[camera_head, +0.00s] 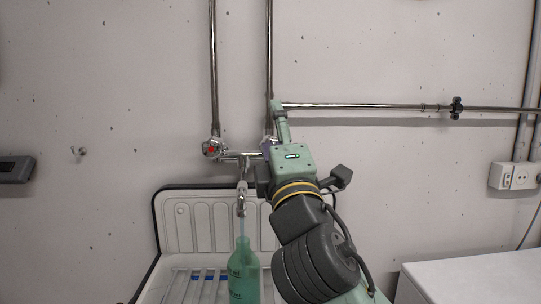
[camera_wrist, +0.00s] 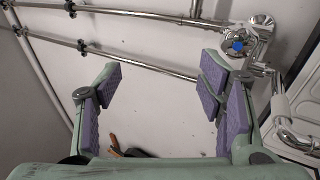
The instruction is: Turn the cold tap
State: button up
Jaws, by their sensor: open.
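The cold tap (camera_wrist: 236,46) is a chrome knob with a blue mark. In the wrist view it is at the upper right, just past the tip of the right finger and not between the fingers. In the head view my gripper mostly hides it. In the head view my gripper (camera_head: 274,132) is at the right end of the chrome mixer. The hot tap (camera_head: 211,148), with a red mark, is at the mixer's left end.
The spout (camera_head: 241,198) hangs over a white sink (camera_head: 187,222), above a green bottle (camera_head: 243,272). Pipes run up the wall, and a horizontal pipe (camera_head: 375,107) runs right, close to my gripper. A white surface (camera_head: 475,278) is at lower right.

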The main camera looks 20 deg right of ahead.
jog(key=w+d+f+n+g, duration=0.15)
jog(key=f+n, duration=0.35)
jog(key=n, duration=0.5)
jog(key=w+f+n+t, duration=0.15)
jog(key=f+n, duration=0.25)
jog(key=n, duration=0.5)
jog(key=shift+g, duration=0.5)
jog(key=shift+d+p+x, duration=0.15)
jog(key=shift+p+x, duration=0.6)
jog(key=shift+x, duration=1.95)
jog(key=shift+d+p+x, duration=0.1)
jog(key=shift+p+x, duration=0.65)
jog(key=shift+x, duration=1.95)
jog(key=shift+f, duration=0.2)
jog(key=shift+c, duration=0.2)
